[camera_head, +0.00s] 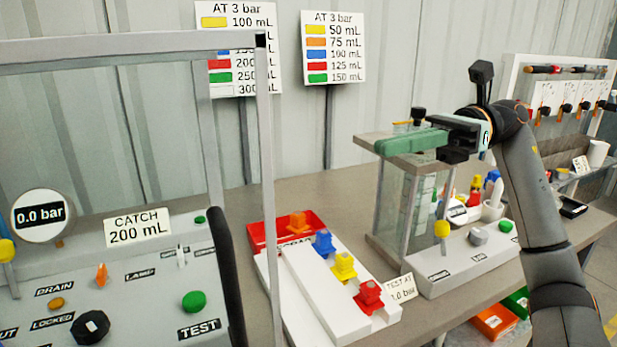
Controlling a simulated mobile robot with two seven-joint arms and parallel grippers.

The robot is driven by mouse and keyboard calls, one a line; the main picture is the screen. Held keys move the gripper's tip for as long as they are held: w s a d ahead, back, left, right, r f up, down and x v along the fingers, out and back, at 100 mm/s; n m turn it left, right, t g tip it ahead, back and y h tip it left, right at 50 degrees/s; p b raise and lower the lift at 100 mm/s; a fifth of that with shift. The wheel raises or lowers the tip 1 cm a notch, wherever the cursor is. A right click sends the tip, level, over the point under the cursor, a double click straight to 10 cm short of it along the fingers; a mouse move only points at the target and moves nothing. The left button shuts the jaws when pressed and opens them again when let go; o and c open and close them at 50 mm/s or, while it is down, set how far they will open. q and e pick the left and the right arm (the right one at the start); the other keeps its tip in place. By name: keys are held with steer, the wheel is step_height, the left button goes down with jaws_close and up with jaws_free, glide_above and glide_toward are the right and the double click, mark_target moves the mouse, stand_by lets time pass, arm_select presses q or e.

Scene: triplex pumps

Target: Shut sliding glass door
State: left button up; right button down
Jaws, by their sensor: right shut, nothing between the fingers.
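A grey metal frame with clear panes stands close on the left, over a control panel. Its top rail (120,50) runs across to an upright post (268,190) with a black top corner. A long black bar (226,275), perhaps a handle, stands upright by the panel's right edge. I cannot tell which pane is the sliding glass door or how far open it is. My right gripper (385,146) has green fingers, shut and empty, pointing left, above or over the top of a small glass-sided case (378,205); contact is unclear. My left gripper is not in view.
The control panel (130,270) has a gauge (40,215), a "CATCH 200 mL" card (138,229) and a green TEST button (193,301). A white rack (330,300) holds coloured parts beside a red tray (262,234). A second panel (470,265) stands right.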

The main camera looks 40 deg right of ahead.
steer(key=w+a+n+p, duration=0.1)
steer(key=w+a+p, duration=0.1)
steer(key=a, duration=1.1)
steer(key=shift+a+r+y, duration=0.15)
steer(key=shift+a+y, duration=0.1)
steer(key=shift+y, duration=0.05)
steer(key=shift+w+a+p, duration=0.1)
steer(key=shift+p, duration=0.2)
